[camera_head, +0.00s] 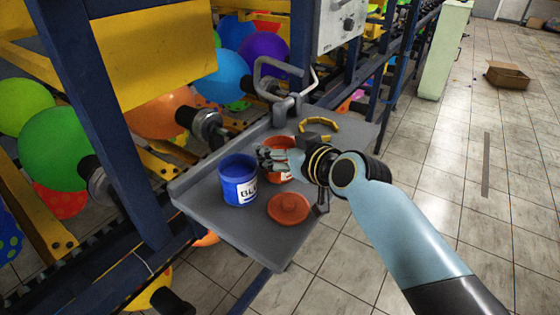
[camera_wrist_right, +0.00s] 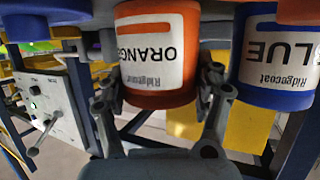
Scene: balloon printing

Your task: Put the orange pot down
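The orange pot (camera_head: 277,176) is at the grey shelf (camera_head: 235,225), to the right of the blue pot (camera_head: 238,181). My right gripper (camera_head: 280,160) reaches in from the right and partly hides it. In the right wrist view, which is upside down, the orange pot (camera_wrist_right: 157,55) with its white label sits between the two fingers of my right gripper (camera_wrist_right: 160,85), one on each side, and they look closed on it. I cannot tell whether its base touches the shelf. My left gripper is in neither view.
An orange-red lid (camera_head: 288,207) lies flat at the front of the shelf. A curved yellow object (camera_head: 320,126) lies behind my gripper. The blue pot stands close beside the orange one. A grey metal bracket (camera_head: 285,82) rises at the back. Free shelf room is small.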

